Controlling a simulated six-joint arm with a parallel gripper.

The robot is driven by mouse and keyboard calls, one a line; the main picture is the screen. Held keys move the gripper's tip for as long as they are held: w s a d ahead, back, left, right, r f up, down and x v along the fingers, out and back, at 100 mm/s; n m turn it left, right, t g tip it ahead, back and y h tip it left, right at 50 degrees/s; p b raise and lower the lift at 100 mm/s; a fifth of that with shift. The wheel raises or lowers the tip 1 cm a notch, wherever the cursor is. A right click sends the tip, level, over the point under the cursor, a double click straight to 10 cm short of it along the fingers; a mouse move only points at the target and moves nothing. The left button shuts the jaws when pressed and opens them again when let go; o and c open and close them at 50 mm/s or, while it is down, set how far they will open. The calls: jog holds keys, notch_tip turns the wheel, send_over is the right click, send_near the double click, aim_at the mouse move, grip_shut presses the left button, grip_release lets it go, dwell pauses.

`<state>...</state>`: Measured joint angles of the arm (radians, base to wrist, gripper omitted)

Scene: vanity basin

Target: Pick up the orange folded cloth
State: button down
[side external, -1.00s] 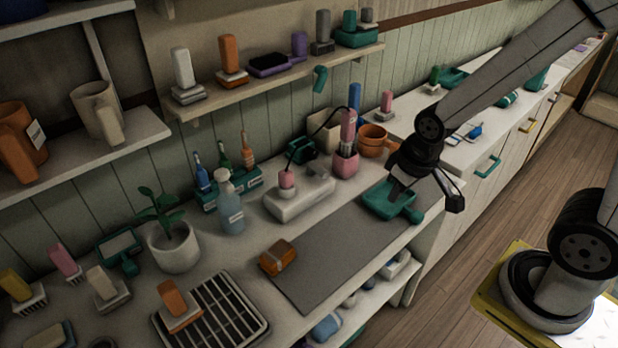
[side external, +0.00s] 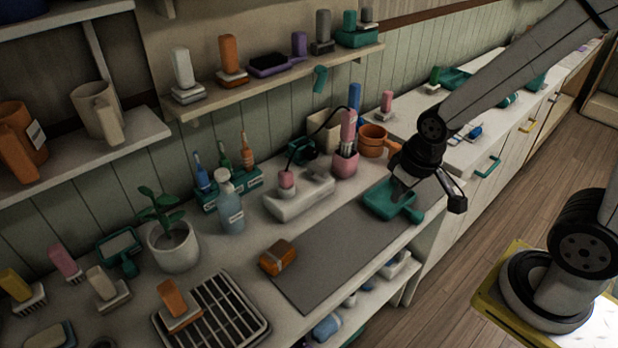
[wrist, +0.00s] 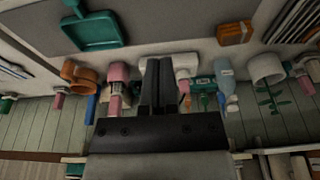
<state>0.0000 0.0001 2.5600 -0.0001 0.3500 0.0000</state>
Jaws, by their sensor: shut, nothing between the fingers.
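The orange folded cloth (side external: 279,257) lies on the counter, at the left end of the grey mat, with a paler band around it. It also shows in the wrist view (wrist: 235,33), at the upper right. My gripper (side external: 397,188) is over the teal tray (side external: 385,208) at the right end of the mat, well apart from the cloth. In the wrist view my gripper's fingers (wrist: 157,62) are together with nothing between them. The side view does not show whether the fingertips touch the tray.
The grey mat (side external: 335,250) is bare between tray and cloth. Behind it stand a white block with a pink piece (side external: 298,199), a pink cup (side external: 345,164) and a spray bottle (side external: 229,205). A wire rack (side external: 226,308) lies left of the cloth. A loaded shelf (side external: 290,73) overhangs the back.

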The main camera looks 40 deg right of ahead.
jog(key=c, duration=1.3)
grip_release()
jog(key=o, duration=1.3)
jog(key=m+g+y, duration=0.2)
jog(key=m+g, duration=0.1)
jog(key=m, duration=1.3)
send_over(281, 249)
jog(key=f, duration=1.1)
jog(key=shift+d+f, duration=0.2)
jog(key=shift+f, duration=0.15)
jog(key=shift+a+f, duration=0.2)
